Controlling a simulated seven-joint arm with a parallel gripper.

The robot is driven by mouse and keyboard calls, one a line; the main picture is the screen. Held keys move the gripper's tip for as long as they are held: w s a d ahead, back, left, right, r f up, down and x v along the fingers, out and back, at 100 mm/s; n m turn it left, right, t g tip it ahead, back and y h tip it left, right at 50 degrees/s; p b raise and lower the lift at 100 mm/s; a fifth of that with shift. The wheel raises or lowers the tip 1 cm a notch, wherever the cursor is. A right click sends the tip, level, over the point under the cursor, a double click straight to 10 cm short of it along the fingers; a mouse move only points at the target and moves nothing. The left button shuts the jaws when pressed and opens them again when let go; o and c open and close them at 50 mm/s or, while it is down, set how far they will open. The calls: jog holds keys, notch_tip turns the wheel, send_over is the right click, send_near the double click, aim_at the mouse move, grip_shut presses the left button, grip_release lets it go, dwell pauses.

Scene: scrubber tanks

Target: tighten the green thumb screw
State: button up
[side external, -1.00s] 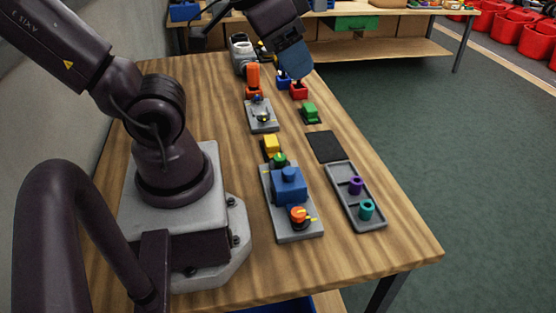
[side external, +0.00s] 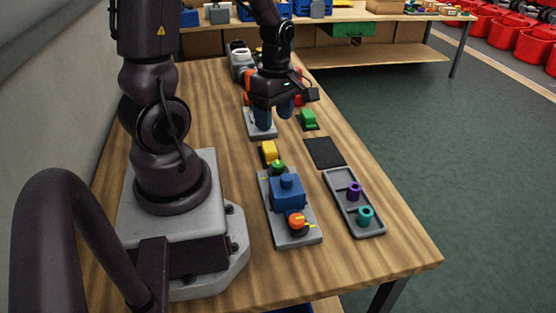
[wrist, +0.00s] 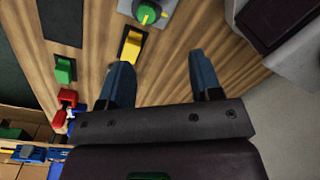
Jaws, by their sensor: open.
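The green thumb screw (side external: 277,167) sits at the far end of a grey plate (side external: 306,238), behind a blue block (side external: 288,193). An orange knob (side external: 296,220) is at the plate's near end. In the wrist view the green screw (wrist: 147,13) is at the top edge, with a yellow pointer across it. My gripper (side external: 274,115) points down, open and empty, above the table beyond the screw and yellow block. In the wrist view my gripper (wrist: 160,62) has its two blue fingers apart, with bare wood between them.
A yellow block (side external: 269,152) on a dark base stands just beyond the screw. A green block (side external: 308,119) and black mat (side external: 324,152) lie to the right. A grey tray (side external: 374,232) holds a purple and a teal piece. A second grey plate (side external: 250,128) is partly behind my fingers.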

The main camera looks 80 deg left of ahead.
aim_at(278, 163)
jog(key=f+n, duration=0.2)
jog(key=f, duration=0.2)
jog(key=f+n, duration=0.3)
jog(key=f, duration=0.2)
jog(key=w+a+f+n, duration=0.1)
jog(key=f+n, duration=0.1)
jog(key=f, duration=0.2)
jog(key=shift+f+n, duration=0.2)
jog(key=shift+n, duration=0.1)
jog(key=c, duration=0.9)
